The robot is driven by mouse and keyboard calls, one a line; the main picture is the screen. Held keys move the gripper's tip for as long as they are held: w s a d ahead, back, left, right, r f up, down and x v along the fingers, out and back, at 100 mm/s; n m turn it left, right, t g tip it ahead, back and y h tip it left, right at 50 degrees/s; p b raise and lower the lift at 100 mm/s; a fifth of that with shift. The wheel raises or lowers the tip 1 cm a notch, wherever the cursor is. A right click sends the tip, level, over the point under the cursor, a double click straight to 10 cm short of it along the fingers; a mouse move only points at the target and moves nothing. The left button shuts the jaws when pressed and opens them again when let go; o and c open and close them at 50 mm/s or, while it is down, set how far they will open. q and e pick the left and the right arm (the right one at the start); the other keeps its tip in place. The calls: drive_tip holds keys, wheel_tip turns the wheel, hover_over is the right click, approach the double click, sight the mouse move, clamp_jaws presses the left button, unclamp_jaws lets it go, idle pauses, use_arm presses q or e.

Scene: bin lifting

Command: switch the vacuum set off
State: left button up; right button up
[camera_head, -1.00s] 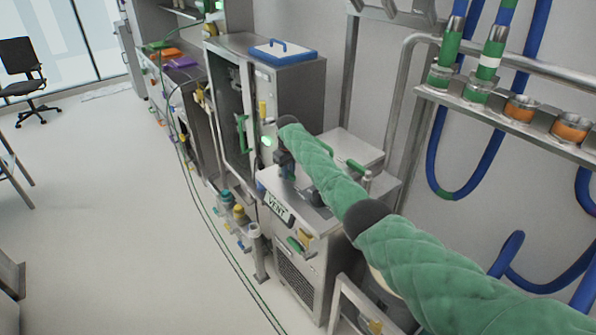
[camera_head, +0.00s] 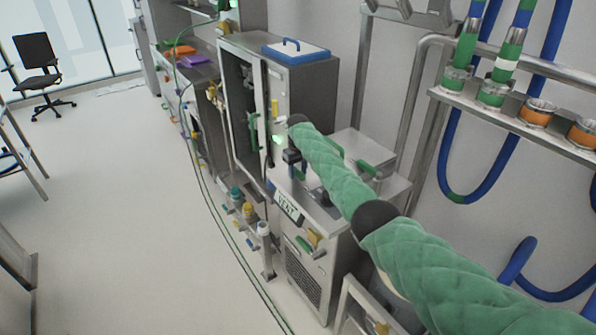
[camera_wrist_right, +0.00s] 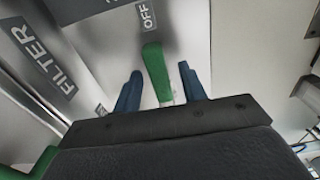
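The vacuum set is a steel unit (camera_head: 305,272) with a "VENT" label on its top front edge, in the middle of the head view. My green-sleeved right arm reaches over it, and the right gripper (camera_head: 291,160) is small there, above its far end. In the right wrist view, the right gripper (camera_wrist_right: 160,92) has two blue fingers spread apart. A green lever (camera_wrist_right: 156,72) stands between them, with gaps on both sides. An "OFF" label (camera_wrist_right: 148,15) is just beyond the lever's tip. My left gripper is not in view.
A steel cabinet (camera_head: 305,95) with a blue-and-white lid on top stands behind the unit. A "FILTER" label (camera_wrist_right: 45,62) shows at left in the wrist view. A pipe rail with blue hoses (camera_head: 515,110) is at right. The floor at left is open, with a chair (camera_head: 40,70).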

sight(298, 172)
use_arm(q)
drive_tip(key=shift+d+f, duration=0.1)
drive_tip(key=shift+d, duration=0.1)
use_arm(e)
drive_tip(key=shift+r, duration=0.1)
drive_tip(key=shift+r+b, duration=0.3)
drive_tip(key=shift+r, duration=0.05)
wheel_tip(298, 172, up, 6)
drive_tip(key=shift+f+b, duration=0.2)
drive_tip(key=shift+b, duration=0.8)
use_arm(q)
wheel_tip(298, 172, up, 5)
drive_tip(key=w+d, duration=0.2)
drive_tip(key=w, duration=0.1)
use_arm(e)
drive_tip(key=shift+r, duration=0.65)
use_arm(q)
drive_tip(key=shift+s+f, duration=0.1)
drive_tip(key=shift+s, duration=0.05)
use_arm(e)
drive_tip(key=shift+f, duration=0.1)
